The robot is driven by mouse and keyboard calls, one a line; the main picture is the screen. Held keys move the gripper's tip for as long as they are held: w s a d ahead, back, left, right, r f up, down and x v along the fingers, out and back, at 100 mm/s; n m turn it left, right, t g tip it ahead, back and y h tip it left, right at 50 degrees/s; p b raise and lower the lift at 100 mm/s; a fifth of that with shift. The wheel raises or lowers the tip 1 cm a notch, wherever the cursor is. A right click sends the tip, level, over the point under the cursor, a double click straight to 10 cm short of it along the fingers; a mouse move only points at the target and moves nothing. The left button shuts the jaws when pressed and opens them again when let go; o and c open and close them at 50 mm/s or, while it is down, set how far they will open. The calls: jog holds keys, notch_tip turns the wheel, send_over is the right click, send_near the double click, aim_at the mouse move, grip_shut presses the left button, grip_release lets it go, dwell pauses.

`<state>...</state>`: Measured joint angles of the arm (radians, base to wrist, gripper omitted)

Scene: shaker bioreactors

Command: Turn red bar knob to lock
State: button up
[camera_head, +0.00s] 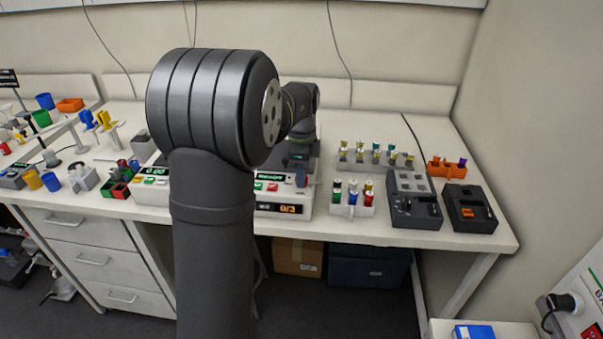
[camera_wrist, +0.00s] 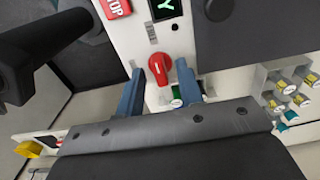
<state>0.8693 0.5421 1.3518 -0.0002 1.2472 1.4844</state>
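The red bar knob (camera_wrist: 157,71) is on the white front panel of a shaker unit (camera_wrist: 143,45), with a pale line on its face. In the wrist view my gripper (camera_wrist: 160,84) is open, with one blue finger to the left of the knob and one to the right. Gaps show between the knob and both fingers, so I see no contact. The knob cannot be made out there.
A red STOP button (camera_wrist: 115,8) and a green-lettered display (camera_wrist: 165,9) are above the knob. A small green part (camera_wrist: 178,93) is near the right finger. To the right are a rack of capped vials (camera_head: 352,196) and a dark device (camera_head: 413,208).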

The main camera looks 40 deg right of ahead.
jog(key=shift+f, duration=0.15)
grip_shut()
jog(key=shift+n, duration=0.3)
jog(key=n, duration=0.3)
jog(key=shift+n, duration=0.4)
jog(key=n, duration=0.4)
jog(key=shift+n, duration=0.3)
jog(key=n, duration=0.8)
jog(key=shift+n, duration=0.6)
